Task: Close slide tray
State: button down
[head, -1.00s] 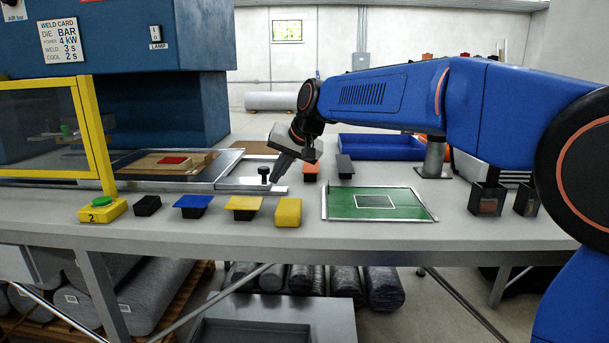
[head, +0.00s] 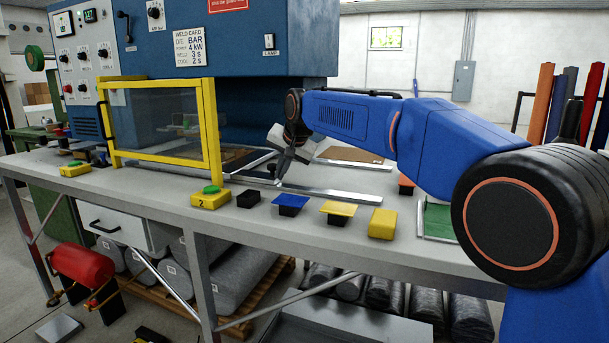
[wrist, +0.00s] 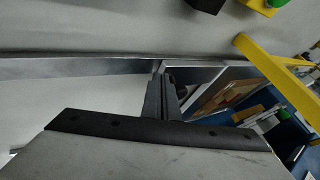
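The slide tray (head: 262,160) is a metal-edged tray on rails, mostly in under the blue welder behind the yellow guard. The tray's black knob cannot be made out clearly behind or beside the fingers.
The yellow guard frame (head: 212,130) stands left of my gripper, with a green button box (head: 211,197) at its foot. A bare metal rail (head: 340,194) runs right. A green mat (head: 437,220) lies right.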

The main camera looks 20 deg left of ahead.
aim_at(263, 175)
jog(key=shift+w+a+f, duration=0.1)
jog(key=shift+a, duration=2.8)
jog(key=shift+d, duration=0.1)
